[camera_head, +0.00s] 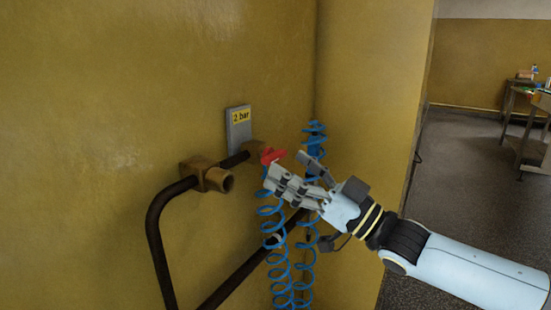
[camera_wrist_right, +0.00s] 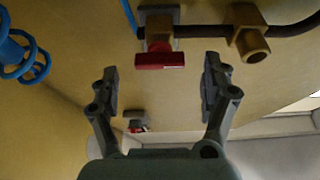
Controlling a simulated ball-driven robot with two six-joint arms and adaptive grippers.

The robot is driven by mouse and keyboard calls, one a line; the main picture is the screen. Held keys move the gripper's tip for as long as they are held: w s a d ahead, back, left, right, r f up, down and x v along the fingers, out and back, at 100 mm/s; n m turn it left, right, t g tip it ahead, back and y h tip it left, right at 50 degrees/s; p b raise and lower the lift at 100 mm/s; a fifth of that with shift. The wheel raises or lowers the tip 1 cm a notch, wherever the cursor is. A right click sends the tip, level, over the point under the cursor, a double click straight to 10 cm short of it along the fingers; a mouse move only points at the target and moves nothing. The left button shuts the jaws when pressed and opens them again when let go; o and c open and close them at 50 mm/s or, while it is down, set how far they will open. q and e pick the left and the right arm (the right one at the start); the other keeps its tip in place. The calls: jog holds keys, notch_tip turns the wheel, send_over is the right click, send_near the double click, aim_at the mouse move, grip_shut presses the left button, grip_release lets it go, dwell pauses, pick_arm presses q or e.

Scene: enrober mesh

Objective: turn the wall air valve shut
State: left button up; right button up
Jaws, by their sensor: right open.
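The air valve's red handle (camera_head: 272,156) is on the wall pipe, just below and right of a grey plate marked "2 bar" (camera_head: 239,130). In the right wrist view the red handle (camera_wrist_right: 160,61) lies crosswise below the brass valve body (camera_wrist_right: 158,28), ahead of my fingers. My right gripper (camera_head: 293,172) comes in from the right, close to the handle. It is open, with its two fingers apart and nothing between them in the right wrist view (camera_wrist_right: 160,82). Whether a finger touches the handle is unclear. My left gripper does not show.
A blue coiled hose (camera_head: 278,265) hangs from the valve, close by my right gripper. A brass fitting (camera_head: 207,177) and dark pipes (camera_head: 157,240) are on the yellow wall to the left. A table (camera_head: 526,125) stands far off at the right, beyond open floor.

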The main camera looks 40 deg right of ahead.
aim_at(276, 154)
jog(key=x, duration=0.4)
jog(key=shift+c, duration=0.8)
jog(key=c, duration=1)
